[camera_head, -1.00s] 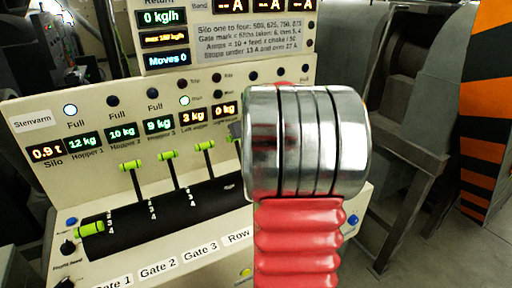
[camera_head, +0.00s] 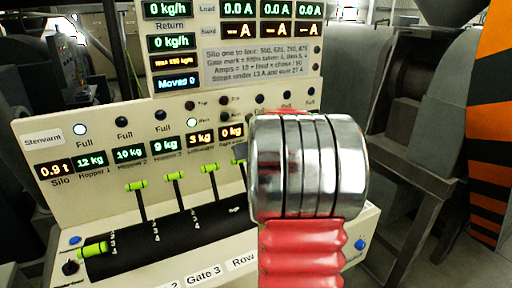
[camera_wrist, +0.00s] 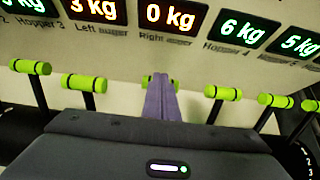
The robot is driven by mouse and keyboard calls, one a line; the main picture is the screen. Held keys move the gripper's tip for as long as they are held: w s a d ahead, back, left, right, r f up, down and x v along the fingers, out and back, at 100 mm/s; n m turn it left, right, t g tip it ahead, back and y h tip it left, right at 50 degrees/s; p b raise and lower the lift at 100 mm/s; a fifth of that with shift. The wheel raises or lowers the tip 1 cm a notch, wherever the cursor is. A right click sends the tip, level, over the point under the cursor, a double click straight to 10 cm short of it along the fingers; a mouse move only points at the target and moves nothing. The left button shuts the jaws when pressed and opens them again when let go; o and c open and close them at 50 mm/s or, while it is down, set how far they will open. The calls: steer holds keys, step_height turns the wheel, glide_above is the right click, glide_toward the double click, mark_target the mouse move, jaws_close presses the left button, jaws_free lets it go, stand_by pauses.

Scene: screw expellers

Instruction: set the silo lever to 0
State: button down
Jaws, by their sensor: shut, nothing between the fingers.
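The lever under the Silo display, which I take for the silo lever (camera_head: 92,249), is the leftmost one with a green handle. It is pulled low toward the panel's front edge, beside the marks 2, 3, 4. The other levers in the row (camera_head: 137,186) stand higher, near the back of their slots. My gripper is mostly hidden behind my red and silver arm in the head view. In the wrist view my gripper (camera_wrist: 160,98) has its purple fingers shut and empty, in front of a green lever handle (camera_wrist: 147,79) below the Right auger display. I cannot tell whether they touch.
The sloped cream control panel (camera_head: 205,265) carries the levers, displays, lamps and buttons. The Silo display (camera_head: 55,169) reads 0.9 t, and the moves display (camera_head: 176,81) reads Moves 0. More green lever handles (camera_wrist: 222,92) flank my fingers. Grey machinery (camera_head: 415,130) stands on the right.

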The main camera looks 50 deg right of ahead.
steer(key=s+a+r, duration=0.2)
steer(key=s+r, duration=0.5)
steer(key=r, duration=0.4)
steer(key=shift+a+r, duration=0.25)
steer(key=shift+r, duration=0.05)
